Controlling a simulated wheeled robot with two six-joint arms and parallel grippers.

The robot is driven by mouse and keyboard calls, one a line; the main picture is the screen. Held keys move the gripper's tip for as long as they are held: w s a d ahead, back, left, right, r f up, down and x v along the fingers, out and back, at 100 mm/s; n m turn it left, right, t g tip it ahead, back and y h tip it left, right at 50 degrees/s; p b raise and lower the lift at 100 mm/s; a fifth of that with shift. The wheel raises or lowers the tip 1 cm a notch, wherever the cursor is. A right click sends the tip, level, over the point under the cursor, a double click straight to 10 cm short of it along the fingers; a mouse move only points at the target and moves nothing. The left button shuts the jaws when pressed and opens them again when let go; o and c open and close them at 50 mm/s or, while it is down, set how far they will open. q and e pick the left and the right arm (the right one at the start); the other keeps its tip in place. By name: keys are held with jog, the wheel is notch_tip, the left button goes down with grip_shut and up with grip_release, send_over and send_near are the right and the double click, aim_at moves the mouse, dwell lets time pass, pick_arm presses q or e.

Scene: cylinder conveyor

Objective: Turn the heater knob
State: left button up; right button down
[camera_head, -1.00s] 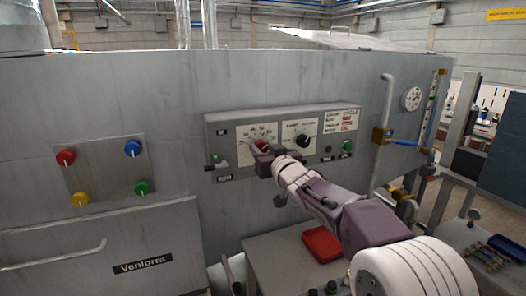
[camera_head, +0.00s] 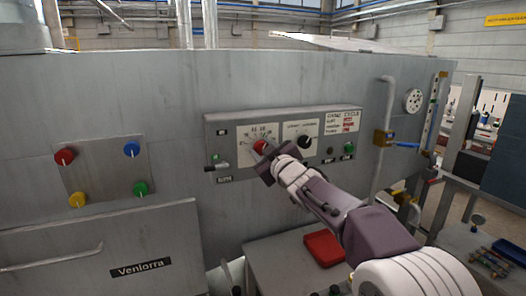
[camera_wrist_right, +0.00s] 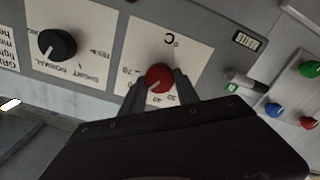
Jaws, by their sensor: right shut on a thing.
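The red heater knob (camera_head: 260,146) sits on a white temperature dial plate at the left of the grey control panel (camera_head: 232,128). In the right wrist view the red knob (camera_wrist_right: 159,76) lies between the two dark fingertips, with a white pointer mark on its face. My right gripper (camera_head: 265,153) is shut on the knob, and its body is tilted. It also shows in the wrist view (camera_wrist_right: 161,88), where its fingers touch the knob's sides. The lower part of the dial plate is partly hidden by my gripper. My left gripper is not in view.
A black selector knob (camera_head: 304,142) is right of the red knob. A green button (camera_head: 348,148) and a small green-tipped lever (camera_head: 213,158) flank the panel. Below, a table holds a red tray (camera_head: 324,246). A bent pipe (camera_head: 385,140) rises at right.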

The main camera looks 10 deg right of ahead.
dwell(0.4)
jog(key=c, duration=0.9)
grip_release()
jog(key=shift+s, duration=0.15)
jog(key=s+d, duration=0.1)
jog(key=s, duration=0.7)
jog(key=shift+s+d, duration=0.3)
jog(key=shift+d, duration=0.05)
